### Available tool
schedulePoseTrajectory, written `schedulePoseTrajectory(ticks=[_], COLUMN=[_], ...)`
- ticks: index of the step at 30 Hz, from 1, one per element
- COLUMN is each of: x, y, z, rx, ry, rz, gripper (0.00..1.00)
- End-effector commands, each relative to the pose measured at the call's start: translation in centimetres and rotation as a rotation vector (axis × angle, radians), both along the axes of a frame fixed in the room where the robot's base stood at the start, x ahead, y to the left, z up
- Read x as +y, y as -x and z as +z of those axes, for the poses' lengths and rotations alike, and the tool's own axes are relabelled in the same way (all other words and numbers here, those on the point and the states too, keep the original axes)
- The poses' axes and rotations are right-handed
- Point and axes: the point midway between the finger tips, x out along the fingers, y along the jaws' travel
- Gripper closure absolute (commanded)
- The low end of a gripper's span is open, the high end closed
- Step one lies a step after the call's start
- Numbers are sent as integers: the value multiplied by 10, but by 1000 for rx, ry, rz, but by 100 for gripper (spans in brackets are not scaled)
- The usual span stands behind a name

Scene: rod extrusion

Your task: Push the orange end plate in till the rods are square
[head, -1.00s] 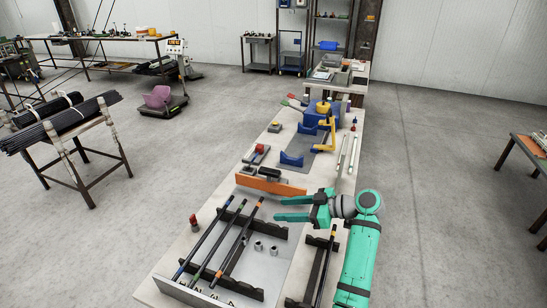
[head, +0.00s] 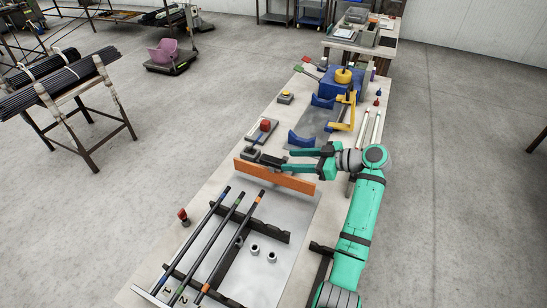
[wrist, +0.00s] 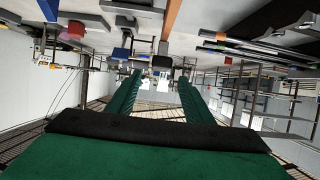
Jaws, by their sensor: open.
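The orange end plate (head: 272,178) stands on edge across the table in the head view, beyond the far ends of three dark rods (head: 210,240). A gap shows between it and the rod tips, which carry blue, green and orange bands and lie at uneven distances from it. The rods rest on black notched racks (head: 270,232). My gripper (head: 289,160) is open and empty, fingers pointing left, over the plate's right half; its nearer finger overlaps the plate's top edge. Contact cannot be told. In the wrist view, the plate (wrist: 172,18) appears at the top, beyond both fingers (wrist: 160,78).
A black-handled block (head: 262,158) stands just behind the orange plate. Two small metal rings (head: 254,248) sit on the grey base sheet (head: 285,208). Blue cradles (head: 300,139) and a yellow clamp frame (head: 344,112) stand farther back. A red-topped item (head: 183,215) stands near the left edge.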

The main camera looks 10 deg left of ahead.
Motion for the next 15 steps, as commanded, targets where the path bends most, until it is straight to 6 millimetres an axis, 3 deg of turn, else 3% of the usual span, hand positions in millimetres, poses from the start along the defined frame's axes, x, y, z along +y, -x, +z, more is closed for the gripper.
schedulePoseTrajectory(ticks=[9,15], x=[52,71], y=[-9,-14], z=[-22,-30], rx=[0,1], ry=[0,0], rz=[2,1], gripper=[53,53])
